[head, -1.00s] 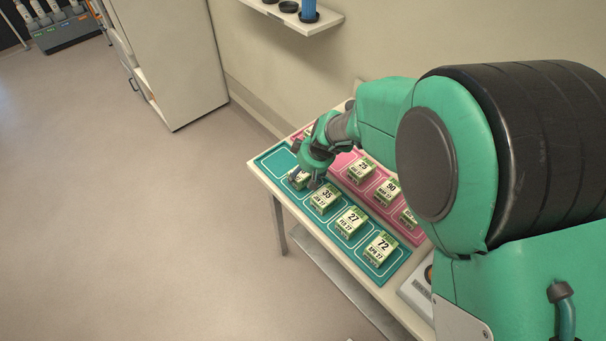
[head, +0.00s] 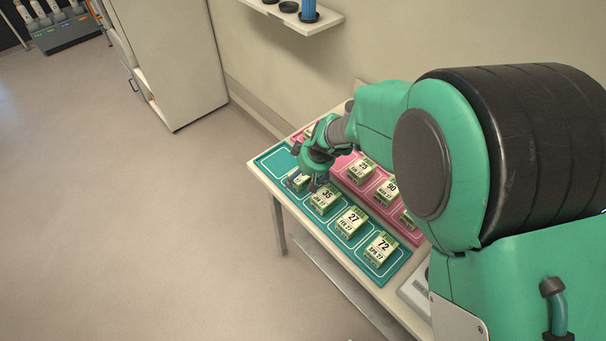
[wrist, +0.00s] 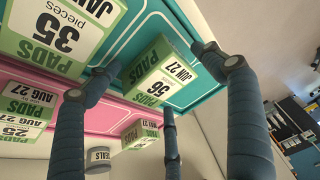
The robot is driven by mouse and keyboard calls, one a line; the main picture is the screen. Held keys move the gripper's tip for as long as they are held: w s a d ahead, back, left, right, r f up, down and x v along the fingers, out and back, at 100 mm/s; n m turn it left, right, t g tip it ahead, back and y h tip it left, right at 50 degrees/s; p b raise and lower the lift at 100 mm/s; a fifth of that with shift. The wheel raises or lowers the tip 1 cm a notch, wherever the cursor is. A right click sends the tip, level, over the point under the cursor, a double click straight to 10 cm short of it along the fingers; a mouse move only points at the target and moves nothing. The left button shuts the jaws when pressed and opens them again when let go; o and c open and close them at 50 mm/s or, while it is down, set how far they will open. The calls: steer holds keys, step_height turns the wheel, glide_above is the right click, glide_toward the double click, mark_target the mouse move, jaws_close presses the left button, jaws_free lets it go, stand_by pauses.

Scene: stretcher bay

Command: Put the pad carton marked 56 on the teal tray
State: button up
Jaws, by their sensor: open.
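In the head view the carton (head: 296,183) is partly hidden by my gripper, and the teal tray (head: 271,159) lies along the table's near side. My gripper (head: 305,180) is over the carton. In the wrist view my gripper (wrist: 160,65) is open, its fingers spread on either side of the carton. Contact is unclear.
Cartons marked 35 (head: 325,198), 27 (head: 351,220) and 72 (head: 381,248) share the teal tray. A pink tray (head: 418,237) behind holds cartons marked 25 (head: 361,170) and 90 (head: 388,190), among others. The teal tray's far-left slot is empty. A wall shelf (head: 325,22) is above.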

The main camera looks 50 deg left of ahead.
steer(key=shift+r, duration=0.2)
steer(key=p+v, duration=0.1)
steer(key=v, duration=1.1)
stand_by(0.8)
steer(key=w+d+r+m+t, duration=0.1)
steer(key=w+d+r+m, duration=0.15)
steer(key=d+r, duration=0.55)
steer(key=w+d+r+m+t, duration=0.15)
steer(key=w+d+r, duration=0.3)
steer(key=d, duration=0.85)
steer(key=w+d+r+m, duration=0.3)
steer(key=d+r, duration=0.4)
steer(key=d, duration=0.3)
steer(key=s+d+r+m+t+h, duration=0.1)
steer(key=s+d+r+m, duration=0.2)
steer(key=d, duration=0.7)
steer(key=s+d+r+m+t+h, duration=0.1)
steer(key=s+d+r+m, duration=0.15)
steer(key=d, duration=0.75)
steer(key=s+d+m+h, duration=0.2)
steer(key=s+d+m, duration=0.3)
steer(key=s+d, duration=0.5)
steer(key=d+t, duration=0.1)
steer(key=d, duration=0.2)
steer(key=shift+s+d, duration=0.15)
steer(key=shift+s, duration=0.25)
